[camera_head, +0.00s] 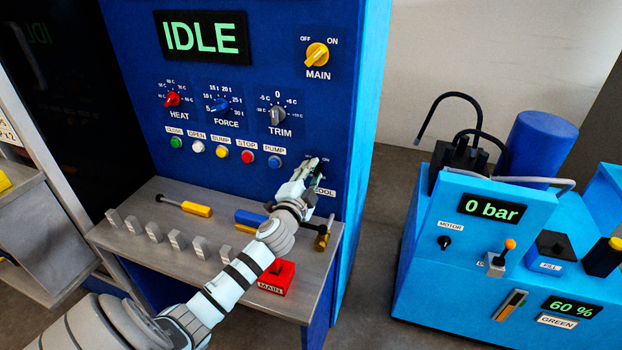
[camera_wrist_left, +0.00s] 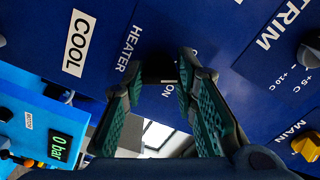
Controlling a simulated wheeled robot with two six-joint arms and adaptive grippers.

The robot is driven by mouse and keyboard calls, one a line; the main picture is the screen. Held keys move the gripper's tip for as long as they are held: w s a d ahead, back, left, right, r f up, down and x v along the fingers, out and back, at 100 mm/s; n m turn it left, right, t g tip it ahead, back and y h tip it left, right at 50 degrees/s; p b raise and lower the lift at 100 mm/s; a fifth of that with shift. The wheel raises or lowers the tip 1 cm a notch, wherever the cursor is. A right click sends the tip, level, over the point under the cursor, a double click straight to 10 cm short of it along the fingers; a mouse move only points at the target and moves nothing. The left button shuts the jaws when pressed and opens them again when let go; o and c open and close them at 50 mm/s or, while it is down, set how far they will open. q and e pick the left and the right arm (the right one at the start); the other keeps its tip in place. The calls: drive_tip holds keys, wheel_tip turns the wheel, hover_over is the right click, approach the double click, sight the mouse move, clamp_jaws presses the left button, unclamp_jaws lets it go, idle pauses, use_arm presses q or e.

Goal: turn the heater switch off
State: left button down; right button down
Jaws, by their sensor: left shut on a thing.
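The heater switch (camera_wrist_left: 158,68) is a small dark knob on the blue panel, with the HEATER label beside it and an ON label partly visible in the left wrist view. My left gripper (camera_wrist_left: 162,82) has its green-padded fingers on either side of this knob and is shut on it. In the head view my left gripper (camera_head: 311,168) reaches the lower right of the panel, just above the COOL label (camera_head: 325,191), and covers the switch. The knob's exact pointing direction is hidden. My right gripper is not in view.
Above are the yellow MAIN knob (camera_head: 317,55), TRIM knob (camera_head: 278,117) and blue PUMP button (camera_head: 274,161). Below my left arm, a grey shelf (camera_head: 140,198) holds grey blocks, handled tools and a red MAIN box (camera_head: 277,277). A light-blue machine (camera_head: 420,290) stands right, across a floor gap.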

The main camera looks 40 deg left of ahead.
use_arm(q)
drive_tip(key=shift+f+n+b, duration=0.1)
drive_tip(key=shift+n+b, duration=0.55)
drive_tip(key=shift+n, duration=1.05)
drive_tip(key=c, duration=1.3)
unclamp_jaws()
drive_tip(key=shift+s+d, duration=0.1)
drive_tip(key=v, duration=1.2)
